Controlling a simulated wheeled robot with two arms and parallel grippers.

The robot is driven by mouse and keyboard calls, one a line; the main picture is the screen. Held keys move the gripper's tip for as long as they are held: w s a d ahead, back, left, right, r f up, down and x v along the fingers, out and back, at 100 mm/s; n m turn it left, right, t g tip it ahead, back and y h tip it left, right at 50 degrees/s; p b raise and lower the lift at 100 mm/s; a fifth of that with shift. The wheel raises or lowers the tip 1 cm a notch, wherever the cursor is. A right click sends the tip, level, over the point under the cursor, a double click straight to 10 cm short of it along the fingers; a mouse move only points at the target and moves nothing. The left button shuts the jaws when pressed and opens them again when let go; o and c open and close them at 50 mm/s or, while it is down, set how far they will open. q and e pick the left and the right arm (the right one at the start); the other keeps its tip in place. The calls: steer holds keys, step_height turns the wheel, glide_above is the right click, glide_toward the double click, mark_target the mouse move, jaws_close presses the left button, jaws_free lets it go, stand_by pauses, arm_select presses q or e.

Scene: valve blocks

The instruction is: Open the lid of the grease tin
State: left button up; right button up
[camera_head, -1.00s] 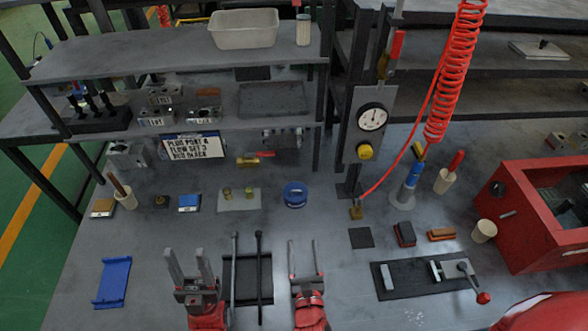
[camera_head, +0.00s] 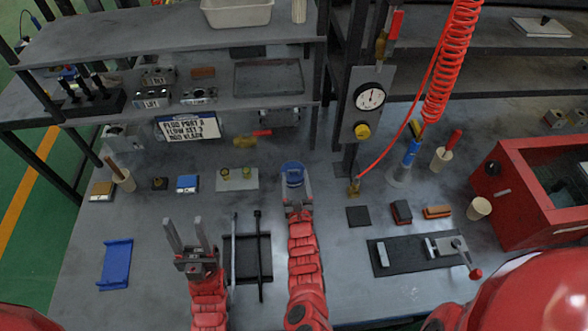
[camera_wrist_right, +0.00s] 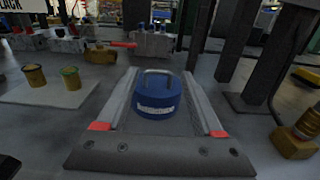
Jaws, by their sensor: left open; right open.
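The blue grease tin (camera_head: 293,173) stands upright on the table below the shelf. In the right wrist view the tin (camera_wrist_right: 157,98) shows a pale label on its side and a metal handle (camera_wrist_right: 158,74) on its closed lid. My right gripper (camera_head: 295,182) is open, with one finger on each side of the tin. In the right wrist view both fingers (camera_wrist_right: 160,100) look apart from the tin's sides. My left gripper (camera_head: 188,240) is open and empty over the table's front left, left of a black rack.
A light plate with two small cups (camera_head: 237,178) lies left of the tin. A brass valve with a red handle (camera_head: 252,137) lies behind it. The air hose fitting (camera_head: 353,188) and a black pad (camera_head: 358,216) are to the right. The black rack (camera_head: 247,262) stands between my arms.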

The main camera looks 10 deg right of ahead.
mark_target(294, 171)
steer(key=shift+w, duration=1.75)
steer(key=shift+c, duration=0.2)
jaws_close()
